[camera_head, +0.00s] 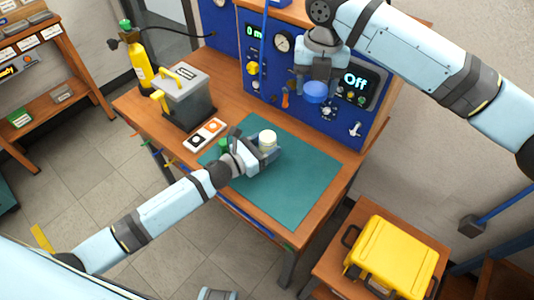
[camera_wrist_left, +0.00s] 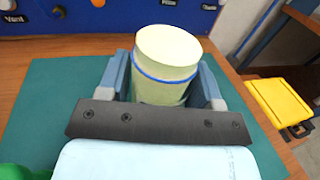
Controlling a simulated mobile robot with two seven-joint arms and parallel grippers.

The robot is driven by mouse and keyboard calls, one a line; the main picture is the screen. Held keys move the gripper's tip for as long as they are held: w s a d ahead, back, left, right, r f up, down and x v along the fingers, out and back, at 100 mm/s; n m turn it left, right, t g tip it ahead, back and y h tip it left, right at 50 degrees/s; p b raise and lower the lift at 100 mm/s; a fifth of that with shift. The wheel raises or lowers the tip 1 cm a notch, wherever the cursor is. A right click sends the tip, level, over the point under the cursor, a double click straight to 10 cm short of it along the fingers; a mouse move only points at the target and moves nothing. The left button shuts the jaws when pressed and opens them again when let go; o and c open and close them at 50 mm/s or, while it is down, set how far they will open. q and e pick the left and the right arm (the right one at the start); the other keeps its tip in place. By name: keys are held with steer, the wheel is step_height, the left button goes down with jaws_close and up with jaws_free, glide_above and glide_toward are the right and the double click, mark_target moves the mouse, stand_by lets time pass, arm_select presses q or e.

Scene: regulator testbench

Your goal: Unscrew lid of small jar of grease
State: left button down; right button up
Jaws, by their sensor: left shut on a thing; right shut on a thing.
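The small jar (camera_head: 268,138) is pale yellow and stands upright over the green mat. In the left wrist view the jar (camera_wrist_left: 166,62) shows a pale top and a thin blue ring below its rim, with no lid on it. My left gripper (camera_head: 267,148) is shut on the jar's sides, and its fingers flank the jar in the left wrist view (camera_wrist_left: 163,90). My right gripper (camera_head: 317,86) is shut on a round blue lid (camera_head: 315,93), held up in front of the blue panel, well apart from the jar. Whether the jar's base touches the mat is hidden.
The green mat (camera_head: 298,190) is mostly clear on the wooden bench. An orange and white card (camera_head: 205,134) and a grey box (camera_head: 188,100) lie to the left. The blue panel (camera_head: 345,125) with gauges and knobs rises behind. A yellow case (camera_head: 395,255) stands at lower right.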

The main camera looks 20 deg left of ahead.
arm_select(q)
steer(key=shift+f, duration=1.75)
steer(key=shift+f+b, duration=0.25)
steer(key=shift+b, duration=0.2)
steer(key=shift+c, duration=1.4)
jaws_free()
steer(key=shift+r, duration=0.1)
steer(key=shift+r, duration=0.1)
